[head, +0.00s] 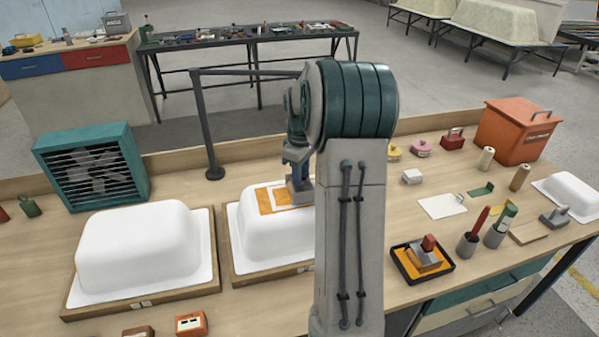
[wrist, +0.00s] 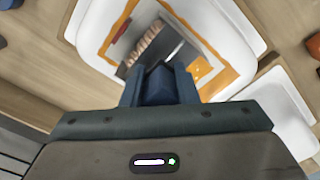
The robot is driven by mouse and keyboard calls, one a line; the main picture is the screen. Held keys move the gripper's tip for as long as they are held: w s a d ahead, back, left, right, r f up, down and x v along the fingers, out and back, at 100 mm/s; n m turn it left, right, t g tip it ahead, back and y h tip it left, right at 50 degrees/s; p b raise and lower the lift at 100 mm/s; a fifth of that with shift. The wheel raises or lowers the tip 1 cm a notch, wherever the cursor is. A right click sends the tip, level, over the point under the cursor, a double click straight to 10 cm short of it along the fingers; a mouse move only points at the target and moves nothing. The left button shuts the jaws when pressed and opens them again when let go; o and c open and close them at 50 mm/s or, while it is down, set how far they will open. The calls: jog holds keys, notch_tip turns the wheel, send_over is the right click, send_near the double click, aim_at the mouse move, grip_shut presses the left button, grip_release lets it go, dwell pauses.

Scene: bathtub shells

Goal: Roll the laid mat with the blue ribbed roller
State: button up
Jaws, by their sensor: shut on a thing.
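My gripper (wrist: 158,88) is shut on the roller's blue handle (wrist: 158,86). Beyond the handle, the wrist view shows a dark grey metal part and a ribbed, copper-toned part (wrist: 147,44). In the head view my gripper (head: 297,172) points down over the middle shell, with a grey tool part (head: 299,194) beneath it. The laid mat, a pale patch in an orange border (head: 265,201), lies on top of the white shell (head: 250,230). The orange border (wrist: 222,78) also shows in the wrist view. I cannot tell whether the roller touches the mat. My arm hides the shell's right side.
Another white shell (head: 135,245) stands left on a wooden base. A teal fan heater (head: 92,165) and a dark post (head: 207,130) stand behind. To the right are a black tray (head: 448,278) with a red-handled tool, cups (head: 467,244), and an orange box (head: 515,130).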

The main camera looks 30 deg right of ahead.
jog(key=shift+s+d, duration=0.2)
jog(key=shift+d, duration=0.4)
jog(key=shift+s+d, duration=0.2)
jog(key=shift+d, duration=0.4)
jog(key=shift+f, duration=0.1)
jog(key=shift+w+a, duration=0.55)
jog(key=shift+a, duration=1.2)
jog(key=shift+w+a, duration=0.55)
jog(key=shift+a, duration=1.15)
jog(key=shift+w+a, duration=0.55)
jog(key=shift+a, duration=1.2)
notch_tip(320, 180, up, 6)
jog(key=p, duration=0.5)
